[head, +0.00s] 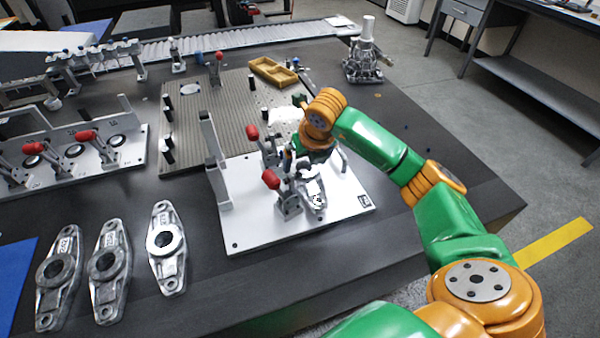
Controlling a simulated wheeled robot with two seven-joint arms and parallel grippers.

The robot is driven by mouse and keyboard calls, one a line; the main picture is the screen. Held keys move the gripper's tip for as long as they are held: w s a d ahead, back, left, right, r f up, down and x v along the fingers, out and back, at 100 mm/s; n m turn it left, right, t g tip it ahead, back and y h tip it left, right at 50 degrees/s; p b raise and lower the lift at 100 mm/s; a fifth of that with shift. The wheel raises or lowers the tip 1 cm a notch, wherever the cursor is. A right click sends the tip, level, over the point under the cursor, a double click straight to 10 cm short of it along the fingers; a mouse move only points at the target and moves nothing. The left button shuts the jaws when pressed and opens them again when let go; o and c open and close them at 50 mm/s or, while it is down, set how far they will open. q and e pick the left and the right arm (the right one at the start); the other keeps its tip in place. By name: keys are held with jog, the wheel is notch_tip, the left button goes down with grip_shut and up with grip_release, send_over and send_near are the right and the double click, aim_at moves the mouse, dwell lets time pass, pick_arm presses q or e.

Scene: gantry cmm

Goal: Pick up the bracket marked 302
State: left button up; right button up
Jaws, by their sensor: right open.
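Three grey cast brackets lie side by side on the dark table at the front left: a left one (58,278), a middle one (109,270) and a right one (166,248). Each has a ring and a small label, but I cannot read the numbers. Another grey bracket (314,197) sits on the white fixture plate (245,230), partly hidden by clamps and my right arm. My right gripper (303,168) is over this fixture, open, close to that bracket; its fingers are mostly hidden, so contact cannot be told. My left gripper is out of view.
Red-handled toggle clamps (271,180) and a grey upright (214,160) rise from the fixture. A second clamp fixture (75,155) stands left. Behind are a pegged plate (205,115), a yellow tray (273,71) and a metal casting (364,62). A blue mat (14,275) lies front left.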

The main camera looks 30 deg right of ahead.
aim_at(302, 169)
jog(key=x, duration=0.5)
jog(key=shift+w+d+r, duration=0.1)
jog(key=shift+w+d, duration=0.15)
jog(key=shift+s+r, duration=0.1)
jog(key=c, duration=1.5)
grip_shut()
jog(key=shift+r, duration=0.1)
